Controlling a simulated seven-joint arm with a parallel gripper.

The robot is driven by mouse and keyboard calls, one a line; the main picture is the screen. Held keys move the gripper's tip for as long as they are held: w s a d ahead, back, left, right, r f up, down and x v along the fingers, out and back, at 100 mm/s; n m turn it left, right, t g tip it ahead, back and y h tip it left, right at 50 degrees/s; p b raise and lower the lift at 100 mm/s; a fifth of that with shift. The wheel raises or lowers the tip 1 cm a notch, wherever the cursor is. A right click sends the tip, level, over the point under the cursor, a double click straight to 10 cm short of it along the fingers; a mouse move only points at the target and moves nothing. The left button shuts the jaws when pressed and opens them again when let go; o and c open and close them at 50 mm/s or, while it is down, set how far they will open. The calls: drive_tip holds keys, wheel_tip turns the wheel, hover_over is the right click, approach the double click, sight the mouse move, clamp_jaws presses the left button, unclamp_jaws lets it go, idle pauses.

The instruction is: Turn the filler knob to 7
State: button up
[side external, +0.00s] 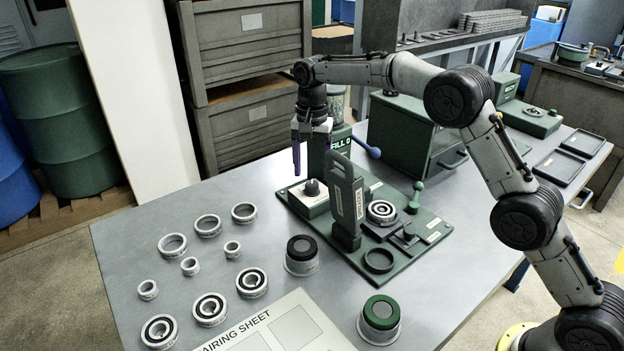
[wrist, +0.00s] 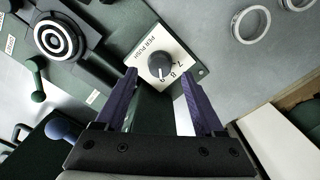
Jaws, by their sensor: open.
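The filler knob (side external: 312,187) is a dark round knob on a white dial plate (side external: 299,203) at the left end of the green base. A pale mark on the knob seems to point toward the 9. My gripper (side external: 297,172) has purple fingers, is open and empty, and hangs above and left of the knob. In the wrist view the gripper (wrist: 158,76) has its fingertips apart, either side of the knob's line, not touching it.
The green filler (side external: 341,140) with a blue-balled lever (side external: 368,148) stands just behind the knob. An upright dark handled post (side external: 346,205) stands close in front. Several metal rings (side external: 207,226) lie on the table at left. Two round pots (side external: 302,256) stand in front.

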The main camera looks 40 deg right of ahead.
sight(312, 184)
drive_tip(key=shift+f, duration=1.75)
clamp_jaws()
